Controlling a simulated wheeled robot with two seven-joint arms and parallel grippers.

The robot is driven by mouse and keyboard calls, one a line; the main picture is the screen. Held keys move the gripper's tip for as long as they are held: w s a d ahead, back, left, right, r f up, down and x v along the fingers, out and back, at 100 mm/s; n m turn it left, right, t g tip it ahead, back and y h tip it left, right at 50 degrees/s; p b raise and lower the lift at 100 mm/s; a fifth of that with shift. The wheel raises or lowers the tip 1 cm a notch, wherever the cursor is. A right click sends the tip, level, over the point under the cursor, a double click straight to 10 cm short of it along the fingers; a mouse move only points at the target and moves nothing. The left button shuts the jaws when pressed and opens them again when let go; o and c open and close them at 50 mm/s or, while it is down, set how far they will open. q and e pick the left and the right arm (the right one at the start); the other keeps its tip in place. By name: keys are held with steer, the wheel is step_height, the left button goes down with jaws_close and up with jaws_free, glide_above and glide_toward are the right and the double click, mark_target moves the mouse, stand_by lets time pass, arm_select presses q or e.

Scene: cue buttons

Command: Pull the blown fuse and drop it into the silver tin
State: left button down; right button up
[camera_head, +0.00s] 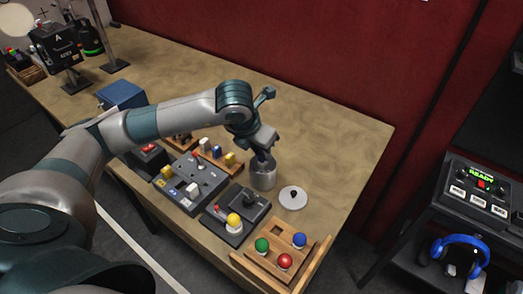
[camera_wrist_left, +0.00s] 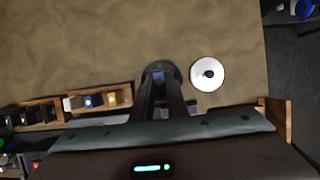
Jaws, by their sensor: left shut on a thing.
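My left gripper (camera_head: 263,156) points down right over the mouth of the silver tin (camera_head: 263,180). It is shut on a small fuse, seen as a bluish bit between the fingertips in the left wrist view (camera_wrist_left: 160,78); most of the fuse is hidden. I cannot tell how far it is inside the rim. The tin is open and upright; its dark round mouth shows in the left wrist view. The grey fuse panel (camera_head: 207,178) carries yellow and white blocks and a red-tipped lever. My right gripper is not in view.
The tin's pale round lid (camera_head: 293,198) with a black knob lies beside it. A wooden rack (camera_head: 229,166) holds white, blue and yellow pieces. A joystick box (camera_head: 236,219) and a wooden tray (camera_head: 272,261) with coloured balls stand in front. The table's back right is clear.

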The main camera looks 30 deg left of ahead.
arm_select(q)
steer(key=c, duration=1.7)
jaws_free()
steer(key=shift+o, duration=0.2)
steer(key=shift+r+p, duration=1.3)
steer(key=shift+r, duration=2.25)
